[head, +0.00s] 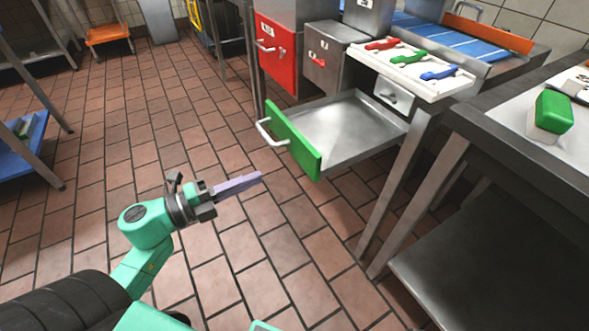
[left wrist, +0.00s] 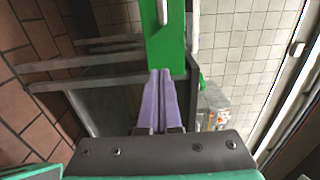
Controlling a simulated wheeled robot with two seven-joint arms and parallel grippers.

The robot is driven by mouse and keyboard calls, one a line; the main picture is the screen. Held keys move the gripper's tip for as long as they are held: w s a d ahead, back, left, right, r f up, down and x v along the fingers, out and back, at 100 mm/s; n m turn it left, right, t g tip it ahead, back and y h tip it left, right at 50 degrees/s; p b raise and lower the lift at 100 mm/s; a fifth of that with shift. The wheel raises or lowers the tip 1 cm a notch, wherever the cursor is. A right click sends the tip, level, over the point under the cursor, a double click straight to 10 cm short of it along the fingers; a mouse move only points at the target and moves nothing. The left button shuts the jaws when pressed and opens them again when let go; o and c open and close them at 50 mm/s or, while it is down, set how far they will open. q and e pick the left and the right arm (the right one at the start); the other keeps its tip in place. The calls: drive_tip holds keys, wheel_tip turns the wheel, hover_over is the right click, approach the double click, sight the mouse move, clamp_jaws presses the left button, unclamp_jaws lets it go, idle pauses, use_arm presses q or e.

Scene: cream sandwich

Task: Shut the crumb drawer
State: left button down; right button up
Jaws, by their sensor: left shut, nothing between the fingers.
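The crumb drawer (head: 345,130) is pulled out, with a green front panel (head: 293,140), a white bar handle (head: 268,133) and a bare metal tray. The green front also shows in the left wrist view (left wrist: 165,50), with part of its handle at the top. My left gripper (head: 258,178) has purple fingers, shut and empty. In the head view it is to the lower left of the green front, and its fingers point right. In the left wrist view its fingertips (left wrist: 160,72) overlap the front's edge; I cannot tell whether they touch. My right gripper is not seen.
A red drawer (head: 275,53) and a grey box (head: 328,58) are behind the open drawer. A white tray (head: 455,85) holds red, green and blue tools. A table with a green-topped block (head: 553,112) stands at right.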

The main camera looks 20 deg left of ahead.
sight(302, 160)
use_arm(q)
drive_tip(key=x, duration=0.9)
drive_tip(key=shift+w+d, duration=0.2)
drive_tip(key=shift+w, duration=0.1)
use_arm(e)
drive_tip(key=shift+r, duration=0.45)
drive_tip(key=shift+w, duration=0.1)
